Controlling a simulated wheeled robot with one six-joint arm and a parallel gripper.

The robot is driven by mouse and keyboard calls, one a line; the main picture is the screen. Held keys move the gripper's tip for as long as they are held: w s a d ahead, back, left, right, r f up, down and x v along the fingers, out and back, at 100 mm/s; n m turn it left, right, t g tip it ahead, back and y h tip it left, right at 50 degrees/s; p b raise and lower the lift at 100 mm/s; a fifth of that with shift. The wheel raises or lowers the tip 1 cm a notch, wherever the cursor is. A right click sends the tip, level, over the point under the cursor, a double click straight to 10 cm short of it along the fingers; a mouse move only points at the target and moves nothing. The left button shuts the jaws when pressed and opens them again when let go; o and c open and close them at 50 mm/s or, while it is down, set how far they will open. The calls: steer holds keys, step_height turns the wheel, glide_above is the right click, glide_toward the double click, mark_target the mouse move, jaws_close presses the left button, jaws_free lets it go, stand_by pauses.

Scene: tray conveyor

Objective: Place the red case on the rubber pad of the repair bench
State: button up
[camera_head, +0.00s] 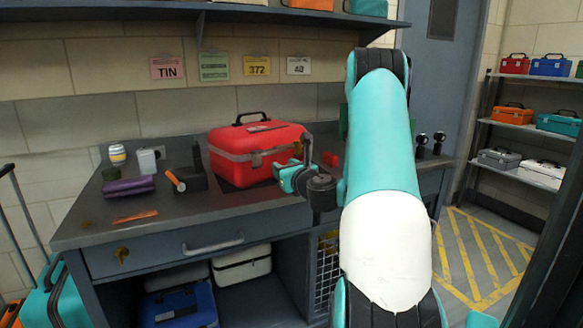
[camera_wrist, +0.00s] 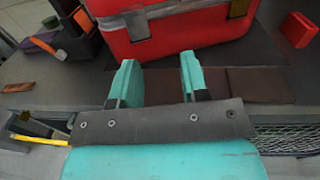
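The red case (camera_head: 255,150), with a grey band and black top handle, stands upright on the repair bench (camera_head: 130,225). In the wrist view its lower front (camera_wrist: 175,30) shows just beyond my fingertips; its top is cut off. My gripper (camera_head: 290,177) is in front of the case's right part. In the wrist view my gripper (camera_wrist: 158,72) has two teal fingers spread apart with nothing between them. A dark, flat, pad-like patch (camera_wrist: 268,52) shows under and beside the case; its full outline is hidden.
Shelves of cases (camera_head: 530,115) stand at far right. An overhead shelf (camera_head: 250,12) runs above the bench.

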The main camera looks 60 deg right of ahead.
steer(key=w+a+r+n+g+y, duration=0.1)
steer(key=w+a+r+n+y, duration=0.15)
steer(key=a+n+y, duration=0.75)
steer(key=w+a+r+n+g+y, duration=0.15)
steer(key=w+a+n+y, duration=0.3)
steer(key=a+n, duration=1.15)
steer(key=s+a+f+n+g+y, duration=0.1)
steer(key=s+a+n+g, duration=0.4)
steer(key=a, duration=0.5)
steer(key=s+a+f+n+g+y, duration=0.1)
steer(key=s+a+n+g, duration=0.4)
steer(key=s+a, duration=0.4)
steer(key=s+a+n+g+h, duration=0.2)
steer(key=s+n+g+h, duration=0.1)
steer(key=s+n, duration=0.9)
steer(key=shift+a+h, duration=0.25)
steer(key=shift+h, duration=0.4)
